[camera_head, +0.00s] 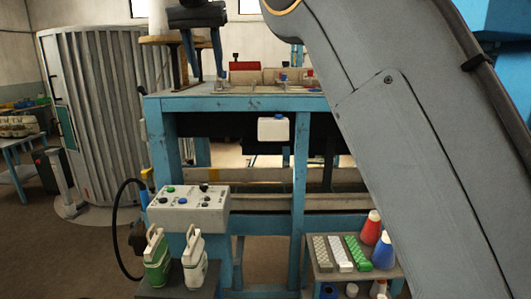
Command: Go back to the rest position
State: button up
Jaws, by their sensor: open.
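My gripper (206,66) hangs in the upper left part of the head view, pointing down. Its two fingers are apart and nothing shows between them. It appears over or in front of the left end of the blue workbench top (180,103); its exact height above the top is hard to tell. A large grey link of my arm crosses the right half of the view and hides the bench's right part.
A control box with buttons (187,208) sits at the bench's lower left. Two jugs, green-and-white (157,260) and white (194,262), stand before it. A low stand (325,276) holds cones and small trays. A corrugated grey cabinet (105,115) stands left. Open floor lies at lower left.

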jog(key=s+d+f+n+g+b, duration=0.1)
jog(key=d+f+b, duration=0.1)
jog(key=d+f, duration=1)
jog(key=s+d+f+g+b, duration=0.1)
jog(key=d+f+b, duration=0.2)
jog(key=d+f, duration=0.85)
jog(key=s+d+f+b, duration=0.1)
jog(key=s+d+f, duration=0.2)
jog(key=s+f, duration=0.5)
jog(key=s+d+f+b, duration=0.1)
jog(key=s+d+f, duration=0.3)
jog(key=s+f, duration=0.4)
jog(key=s+d+f+g+b, duration=0.1)
jog(key=s+d+f+b, duration=0.1)
jog(key=s+f, duration=0.6)
notch_tip(320, 180, down, 5)
jog(key=shift+s+d+r+y, duration=0.2)
jog(key=shift+d+y, duration=0.1)
jog(key=shift+d, duration=0.6)
